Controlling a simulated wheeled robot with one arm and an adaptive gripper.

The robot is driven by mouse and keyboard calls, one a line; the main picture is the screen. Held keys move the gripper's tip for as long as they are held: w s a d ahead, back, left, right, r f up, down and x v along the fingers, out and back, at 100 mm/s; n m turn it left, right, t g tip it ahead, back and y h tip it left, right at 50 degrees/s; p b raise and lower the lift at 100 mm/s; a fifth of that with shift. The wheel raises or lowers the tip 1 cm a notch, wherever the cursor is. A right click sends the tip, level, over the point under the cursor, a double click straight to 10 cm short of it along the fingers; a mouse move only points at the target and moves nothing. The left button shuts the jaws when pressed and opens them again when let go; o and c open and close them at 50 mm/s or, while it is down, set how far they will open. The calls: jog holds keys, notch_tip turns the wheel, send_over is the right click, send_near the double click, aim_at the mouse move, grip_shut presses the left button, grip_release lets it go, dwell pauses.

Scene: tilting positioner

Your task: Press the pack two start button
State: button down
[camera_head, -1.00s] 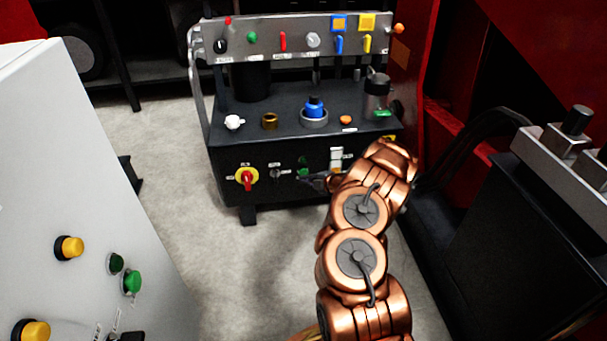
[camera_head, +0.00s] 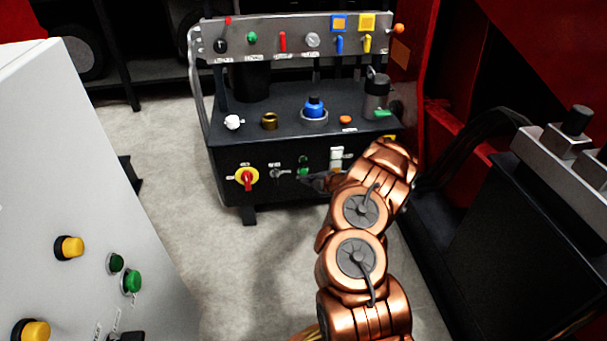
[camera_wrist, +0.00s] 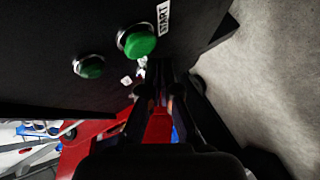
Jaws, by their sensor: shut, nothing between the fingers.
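A black power pack (camera_head: 225,160) stands ahead, and its front panel carries a green start button (camera_head: 303,173). In the wrist view the bright green start button (camera_wrist: 138,42) has a silver collar and a START label beside it. A darker green round lamp or button (camera_wrist: 89,67) sits to its left. My gripper (camera_head: 312,181) is in front of the panel, just right of and below the button. In the wrist view the gripper fingers (camera_wrist: 160,72) are together and empty, their tips below and right of the button. They appear apart from it. No pack number is readable.
A red-and-yellow rotary switch (camera_head: 247,178) and a key switch (camera_head: 277,173) are left of the button. A grey cabinet (camera_head: 60,160) with yellow and green buttons stands at the left. A black unit (camera_head: 500,230) is at the right. Open floor lies between.

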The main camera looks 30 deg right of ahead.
jog(key=shift+w+d, duration=0.2)
jog(key=shift+w, duration=0.25)
jog(key=shift+w+d, duration=0.15)
jog(key=shift+w, duration=0.2)
dwell(1.2)
jog(key=shift+s+a+p, duration=0.35)
jog(key=shift+s+p, duration=0.1)
jog(key=shift+s, duration=0.35)
jog(key=shift+s, duration=0.1)
jog(key=shift+s+a+p, duration=0.25)
jog(key=shift+s+a, duration=0.05)
jog(key=shift+s, duration=0.45)
jog(key=shift+s+a+p, duration=0.25)
jog(key=shift+s+a, duration=0.1)
jog(key=shift+s, duration=0.35)
jog(key=shift+s+a+p, duration=0.25)
jog(key=shift+s+a, duration=0.05)
jog(key=shift+s, duration=0.45)
